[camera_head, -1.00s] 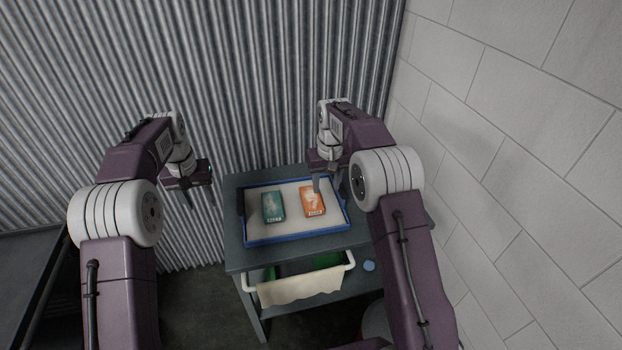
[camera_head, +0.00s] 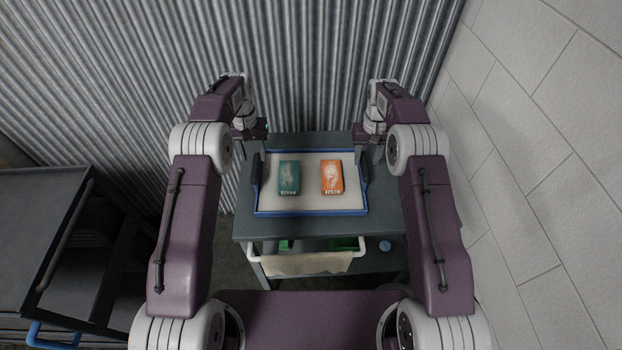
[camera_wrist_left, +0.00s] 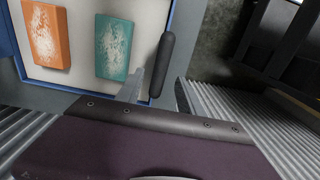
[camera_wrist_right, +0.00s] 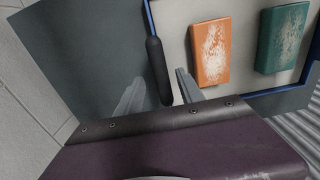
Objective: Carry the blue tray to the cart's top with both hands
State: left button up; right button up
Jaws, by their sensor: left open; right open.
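The blue tray (camera_head: 310,212) has a pale inner floor and a dark handle on each side. It rests on a grey stand (camera_head: 285,228). A teal packet (camera_head: 289,177) and an orange packet (camera_head: 332,177) lie flat in it. My left gripper (camera_head: 256,150) is open at the tray's left handle (camera_head: 256,178); in the left wrist view that handle (camera_wrist_left: 163,65) shows between the fingers. My right gripper (camera_head: 369,150) is open at the right handle (camera_head: 365,175); in the right wrist view the handle (camera_wrist_right: 157,70) lies between the fingers. Whether fingers touch handles cannot be told.
A dark cart-like unit (camera_head: 45,190) with a blue handle (camera_head: 52,337) stands at the left. A cloth (camera_head: 305,264) hangs on the stand's white front rail. A blue round item (camera_head: 385,245) sits on the lower shelf. Corrugated metal and a block wall (camera_head: 540,120) close in behind and right.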

aim_at(257, 171)
pick_arm(q)
jog(key=shift+s+f, duration=0.1)
jog(key=shift+f, duration=0.15)
pick_arm(e)
jog(key=shift+s+f, duration=0.1)
jog(key=shift+f, duration=0.15)
pick_arm(q)
notch_tip(257, 171, down, 8)
jog(key=shift+f, duration=0.25)
pick_arm(e)
notch_tip(257, 171, down, 8)
jog(key=shift+f, duration=0.2)
pick_arm(q)
jog(key=shift+c, duration=0.4)
pick_arm(e)
jog(key=shift+c, duration=0.4)
pick_arm(q)
grip_shut()
pick_arm(e)
grip_shut()
pick_arm(q)
jog(key=shift+r, duration=0.1)
pick_arm(e)
jog(key=shift+r, duration=0.1)
